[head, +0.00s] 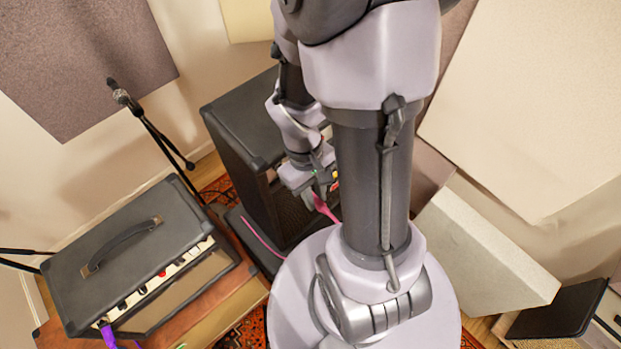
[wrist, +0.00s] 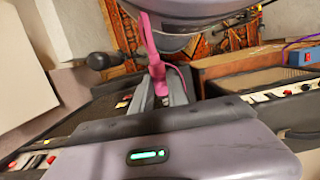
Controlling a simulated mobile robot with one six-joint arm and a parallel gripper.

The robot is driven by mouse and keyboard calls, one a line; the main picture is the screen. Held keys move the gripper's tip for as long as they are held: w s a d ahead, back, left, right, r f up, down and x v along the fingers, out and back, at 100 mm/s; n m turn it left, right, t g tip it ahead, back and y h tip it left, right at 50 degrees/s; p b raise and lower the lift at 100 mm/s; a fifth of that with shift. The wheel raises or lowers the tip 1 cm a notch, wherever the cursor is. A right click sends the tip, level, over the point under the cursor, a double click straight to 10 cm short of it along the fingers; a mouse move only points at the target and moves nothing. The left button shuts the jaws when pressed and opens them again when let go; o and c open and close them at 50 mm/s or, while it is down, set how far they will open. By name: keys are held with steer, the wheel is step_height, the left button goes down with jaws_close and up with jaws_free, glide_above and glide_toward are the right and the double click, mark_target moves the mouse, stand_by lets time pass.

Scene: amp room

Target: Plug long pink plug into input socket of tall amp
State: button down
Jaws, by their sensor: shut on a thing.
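The long pink plug (head: 324,208) is between the jaws of my gripper (head: 318,195), which is shut on it. It also shows in the wrist view (wrist: 157,70), with its pink cable running up from it. In the head view a piece of pink cable (head: 262,238) lies lower left of the gripper. The tall amp (head: 245,120) is the black cabinet behind and left of my gripper. The gripper is in front of the cabinet's right side, apart from its top. Its input socket cannot be made out in either view.
A smaller amp (head: 130,245) with a handle and a purple plug (head: 107,335) stands on a wooden surface at left. A microphone stand (head: 150,130) is behind it. A pale panel (head: 480,255) leans at right. A patterned rug (wrist: 210,42) covers the floor.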

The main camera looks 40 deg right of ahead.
steer(key=shift+w+f, duration=0.1)
steer(key=shift+w+d, duration=0.2)
steer(key=shift+w, duration=0.05)
steer(key=w+f, duration=0.1)
steer(key=w, duration=0.5)
steer(key=shift+w+f, duration=0.2)
steer(key=shift+w, duration=0.4)
stand_by(0.7)
steer(key=shift+w+f, duration=0.1)
steer(key=shift+w, duration=0.15)
steer(key=shift+w+f, duration=0.1)
steer(key=shift+w, duration=0.4)
stand_by(0.8)
